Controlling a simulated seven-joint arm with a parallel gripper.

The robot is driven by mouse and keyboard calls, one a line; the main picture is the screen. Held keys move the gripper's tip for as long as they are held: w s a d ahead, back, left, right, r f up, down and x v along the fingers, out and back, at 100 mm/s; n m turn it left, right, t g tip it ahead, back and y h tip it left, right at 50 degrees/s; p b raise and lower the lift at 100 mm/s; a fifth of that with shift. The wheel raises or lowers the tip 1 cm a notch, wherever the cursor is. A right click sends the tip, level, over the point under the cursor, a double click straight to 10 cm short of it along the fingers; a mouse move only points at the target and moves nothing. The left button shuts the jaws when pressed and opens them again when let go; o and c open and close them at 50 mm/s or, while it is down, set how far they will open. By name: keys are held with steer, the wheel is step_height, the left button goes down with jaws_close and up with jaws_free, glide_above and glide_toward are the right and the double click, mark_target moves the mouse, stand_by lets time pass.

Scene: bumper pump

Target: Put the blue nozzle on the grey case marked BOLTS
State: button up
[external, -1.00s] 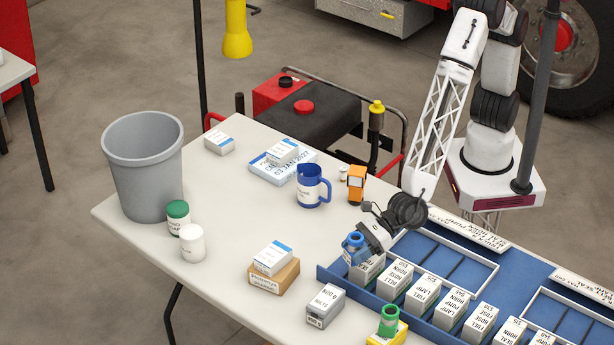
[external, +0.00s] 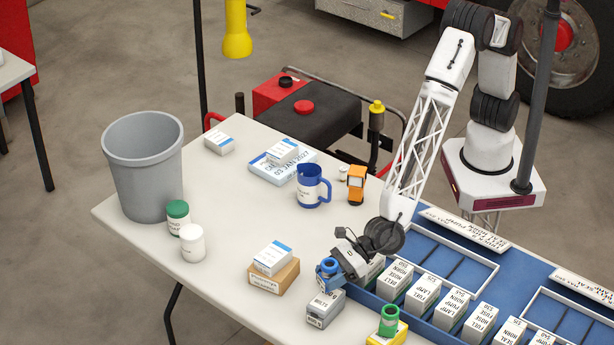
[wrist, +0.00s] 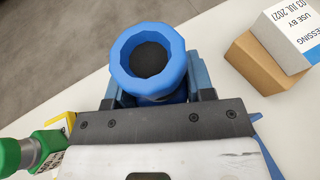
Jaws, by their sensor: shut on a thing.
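The blue nozzle (external: 328,267) is held upright in my gripper (external: 334,276). In the wrist view the nozzle (wrist: 172,90) shows its round open top toward the camera, with my gripper (wrist: 155,97) closed around its lower part. The grey case (external: 322,312) with printed lettering sits on the white table near its front edge. The nozzle is right over the top of the case; I cannot tell whether it touches. The case is hidden in the wrist view.
A green nozzle (external: 389,318) on a yellow case (external: 384,341) stands to the right. A brown box (external: 272,281) with a white carton (external: 273,257) on it is to the left. The blue tray (external: 338,285) of upright white cartons lies behind right.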

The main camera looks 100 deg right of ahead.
mark_target(323, 290)
steer(key=shift+w+a, duration=0.1)
stand_by(0.3)
steer(key=shift+w+a, duration=0.3)
steer(key=shift+w, duration=0.05)
steer(key=shift+s+f, duration=0.1)
steer(key=shift+f, duration=1.6)
steer(key=shift+f, duration=0.15)
steer(key=o, duration=1.1)
steer(key=shift+c, duration=0.2)
steer(key=shift+d, duration=0.1)
steer(key=shift+v, duration=0.8)
steer(key=v, duration=1)
steer(key=shift+s, duration=0.15)
